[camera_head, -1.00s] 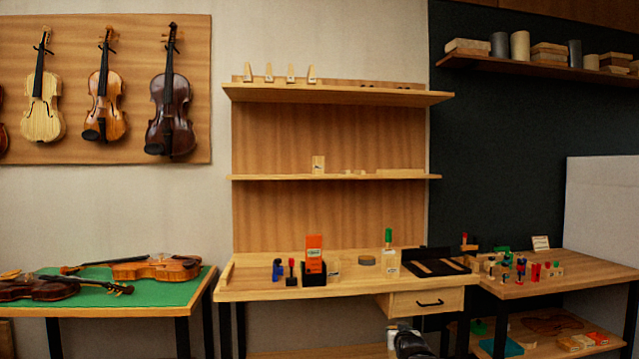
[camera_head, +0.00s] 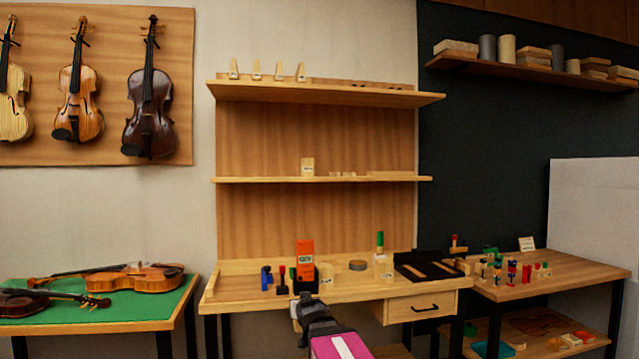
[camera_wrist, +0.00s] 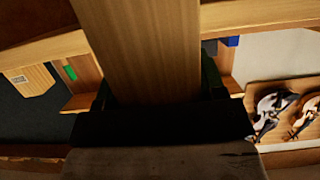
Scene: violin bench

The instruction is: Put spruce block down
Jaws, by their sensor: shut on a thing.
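The spruce block (camera_wrist: 140,45) fills the upper middle of the wrist view as a wide, pale, straight-grained piece of wood. My gripper (camera_wrist: 155,88) is shut on it, with a dark finger at each side. In the head view my gripper (camera_head: 308,300) is at the front edge of the middle bench. A pale bit of wood beside it looks like part of the held block. Most of the block is hidden there by the gripper. I cannot tell whether it touches the bench.
A green-topped table (camera_head: 120,309) with violins is left; a cluttered table (camera_head: 575,278) is right.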

